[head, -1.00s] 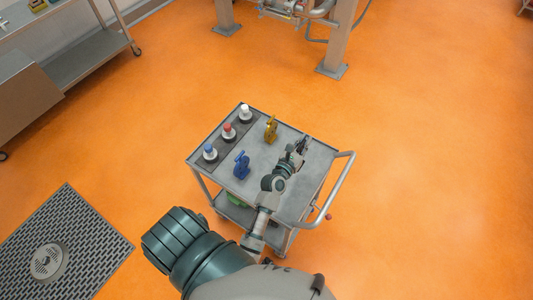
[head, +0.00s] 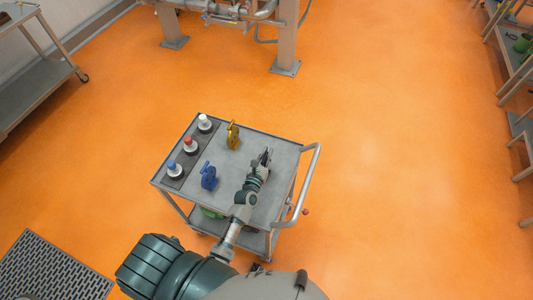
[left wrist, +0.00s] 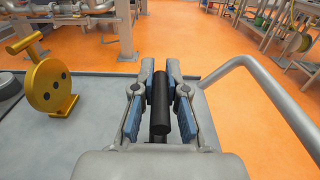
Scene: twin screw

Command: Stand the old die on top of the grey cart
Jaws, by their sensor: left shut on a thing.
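My left gripper (head: 261,165) is over the right part of the grey cart (head: 278,186). In the left wrist view it is shut on a black rod-shaped thing (left wrist: 161,98), held between the blue-padded fingers. This looks like the handle of the old die, but the rest is hidden behind the gripper. I cannot tell whether it touches the cart's top. A gold die-like piece (head: 233,136) and a blue one (head: 209,176) stand on the cart. The gold one also shows at left in the wrist view (left wrist: 47,87). My right gripper is not in view.
Bottles with white (head: 205,123), red (head: 191,145) and blue (head: 174,169) caps stand along the cart's left side. The cart's handle (head: 307,185) curves along its right side. Metal posts (head: 287,35) stand beyond, shelves (head: 520,60) at far right. Open orange floor surrounds the cart.

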